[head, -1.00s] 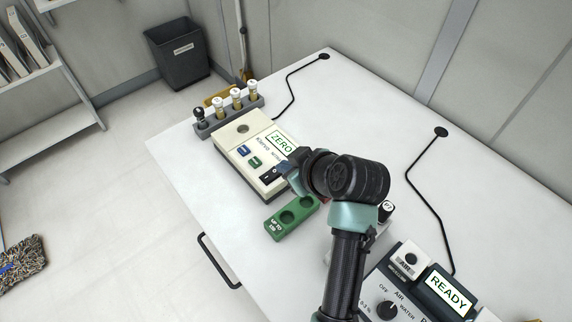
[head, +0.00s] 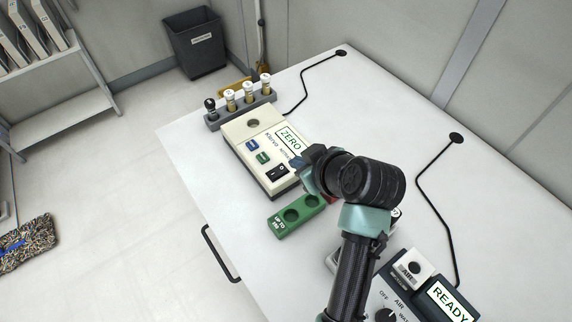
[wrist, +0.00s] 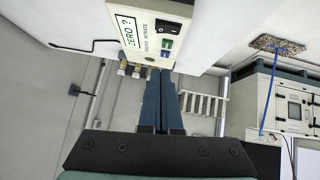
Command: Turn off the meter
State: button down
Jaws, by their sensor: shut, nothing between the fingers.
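The meter (head: 262,143) is a cream box on the white table, its lit display reading "ZERO ?". It has a blue button, a green button and a black rocker switch (head: 278,172) at its near end. In the wrist view the meter (wrist: 152,50) is at the top, with the switch (wrist: 168,27) beside the display. My gripper (head: 298,162) is by the meter's near right corner, close to the switch. In the wrist view its blue fingers (wrist: 161,76) are together and empty, pointing toward the meter. Whether the tips touch it cannot be told.
A rack (head: 243,112) of capped vials stands behind the meter. A green two-hole block (head: 297,215) lies in front of it. A dark dial instrument (head: 420,290) reading "READY" is at the lower right.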

send_over(282, 168)
jog(key=s, duration=0.2)
notch_tip(282, 168, down, 7)
jog(key=shift+s+d+r, duration=0.1)
jog(key=shift+r, duration=0.1)
jog(key=f, duration=0.2)
jog(key=shift+w+d+f, duration=0.1)
jog(key=shift+w+f, duration=0.1)
jog(key=shift+f, duration=0.1)
jog(key=shift+w+d+f+p, duration=0.1)
jog(key=shift+f+p, duration=0.2)
jog(key=shift+f, duration=0.55)
jog(key=shift+d+f+b, duration=0.1)
jog(key=shift+f+b, duration=0.45)
jog(key=shift+b, duration=0.25)
jog(key=shift+r, duration=0.25)
jog(key=shift+p, duration=0.3)
